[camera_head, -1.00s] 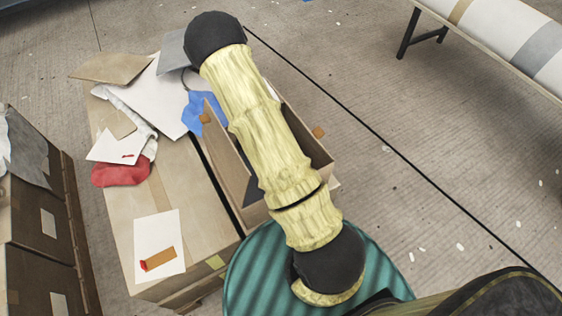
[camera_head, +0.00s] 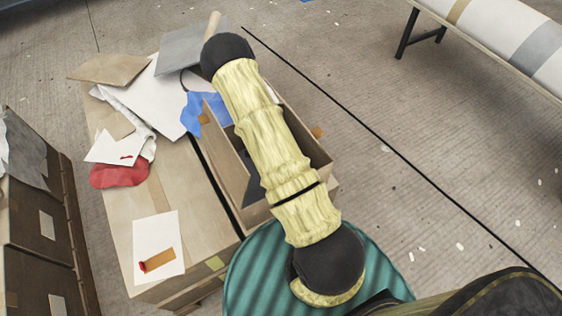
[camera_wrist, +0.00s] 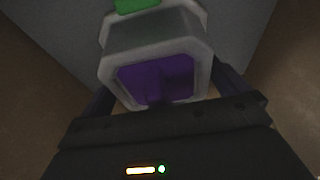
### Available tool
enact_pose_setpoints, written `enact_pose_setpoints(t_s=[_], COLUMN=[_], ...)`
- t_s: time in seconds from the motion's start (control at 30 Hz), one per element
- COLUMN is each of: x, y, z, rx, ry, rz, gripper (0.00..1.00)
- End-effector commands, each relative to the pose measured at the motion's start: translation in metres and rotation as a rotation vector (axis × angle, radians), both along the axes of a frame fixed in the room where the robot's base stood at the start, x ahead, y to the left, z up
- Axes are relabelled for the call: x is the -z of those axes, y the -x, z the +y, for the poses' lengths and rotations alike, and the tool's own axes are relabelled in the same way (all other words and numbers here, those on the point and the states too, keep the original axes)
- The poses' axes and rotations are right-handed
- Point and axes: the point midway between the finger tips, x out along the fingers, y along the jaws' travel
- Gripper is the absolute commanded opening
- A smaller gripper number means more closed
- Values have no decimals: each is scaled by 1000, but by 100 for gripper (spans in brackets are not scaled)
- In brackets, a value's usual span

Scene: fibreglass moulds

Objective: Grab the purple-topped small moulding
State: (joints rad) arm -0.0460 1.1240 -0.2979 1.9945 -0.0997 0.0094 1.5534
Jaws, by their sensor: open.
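The small moulding with a purple top (camera_wrist: 155,80) shows in the wrist view, with a pale grey rim around the purple face. My gripper (camera_wrist: 165,88) is open, with a dark finger on each side of the moulding's near part. I cannot tell whether either finger touches it. In the head view my arm hides the gripper, and the moulding does not show there.
A green patch (camera_wrist: 137,4) shows just beyond the moulding in the wrist view. In the head view an open cardboard box (camera_head: 310,153) lies under my arm, beside a closed carton (camera_head: 198,222) with papers, a blue cloth (camera_head: 200,113) and a red cloth (camera_head: 118,175).

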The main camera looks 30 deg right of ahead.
Motion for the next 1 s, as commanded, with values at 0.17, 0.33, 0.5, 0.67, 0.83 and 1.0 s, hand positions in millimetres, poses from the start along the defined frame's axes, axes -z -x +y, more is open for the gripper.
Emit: enact_pose_setpoints(t_s=[0.17, 0.33, 0.5, 0.67, 0.83, 1.0], x=[0, 0, 0, 0, -1, -5], y=[-1, -1, 0, 0, 0, -1], z=[2, 1, -1, -1, -1, -1], rx=[-4, -2, 2, 2, 2, 1], ry=[0, 0, 0, 0, 0, 0], rz=[-1, 0, -1, -1, -1, -2], gripper=[100, 100, 96, 65, 61, 61])
